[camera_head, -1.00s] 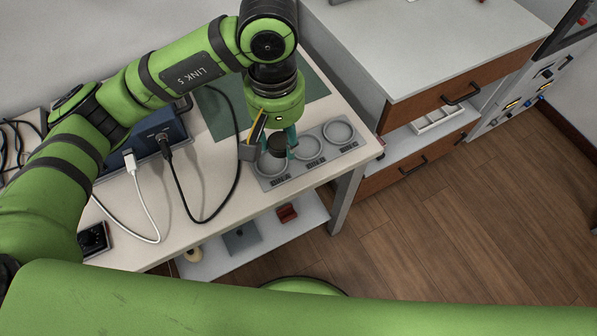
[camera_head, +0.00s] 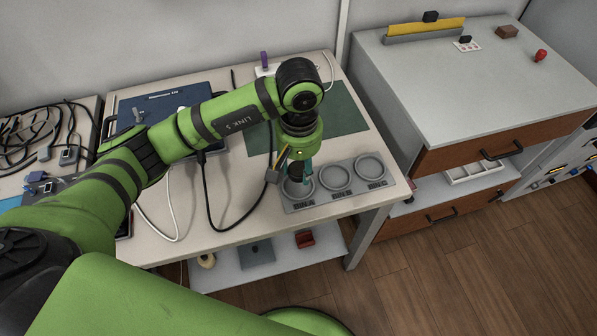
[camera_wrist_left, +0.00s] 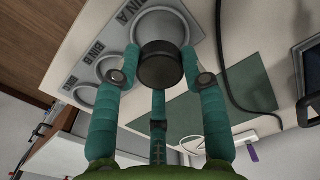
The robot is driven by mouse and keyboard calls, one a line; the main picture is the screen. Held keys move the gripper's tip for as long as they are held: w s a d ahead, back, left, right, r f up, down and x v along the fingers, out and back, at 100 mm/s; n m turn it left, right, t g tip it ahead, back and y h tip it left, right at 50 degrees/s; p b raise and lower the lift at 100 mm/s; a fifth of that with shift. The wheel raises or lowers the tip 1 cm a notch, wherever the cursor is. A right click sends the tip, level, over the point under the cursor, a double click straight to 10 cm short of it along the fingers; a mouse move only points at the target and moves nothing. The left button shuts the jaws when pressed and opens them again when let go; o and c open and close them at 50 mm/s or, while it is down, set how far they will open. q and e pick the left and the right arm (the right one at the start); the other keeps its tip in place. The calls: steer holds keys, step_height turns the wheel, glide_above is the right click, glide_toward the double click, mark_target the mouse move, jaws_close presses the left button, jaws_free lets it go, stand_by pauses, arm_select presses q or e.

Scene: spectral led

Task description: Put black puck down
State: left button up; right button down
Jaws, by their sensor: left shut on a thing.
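The black puck (camera_head: 296,172) is held by my left gripper (camera_head: 299,168), over the leftmost ring of a grey plate (camera_head: 341,198) on the table. In the left wrist view the puck (camera_wrist_left: 161,66) sits between the teal fingers of the gripper (camera_wrist_left: 162,78). There the puck overlaps the near part of a round ring (camera_wrist_left: 190,22). I cannot tell whether the puck touches the plate. The plate's middle ring (camera_head: 336,191) and right ring (camera_head: 370,182) are empty. My right gripper is not in view.
A black cable (camera_head: 209,205) loops on the table just left of the plate. A dark green mat (camera_head: 345,117) lies behind the gripper. A blue case (camera_head: 165,103) stands at the back left. A drawer cabinet (camera_head: 440,95) is to the right.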

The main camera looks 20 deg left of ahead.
mark_target(298, 187)
arm_select(q)
step_height(298, 187, down, 4)
steer(key=shift+r+p, duration=0.1)
steer(key=shift+p, duration=0.4)
steer(key=shift+f+b, duration=0.8)
steer(key=shift+b, duration=0.1)
steer(key=o, duration=1.3)
steer(key=shift+r, duration=0.2)
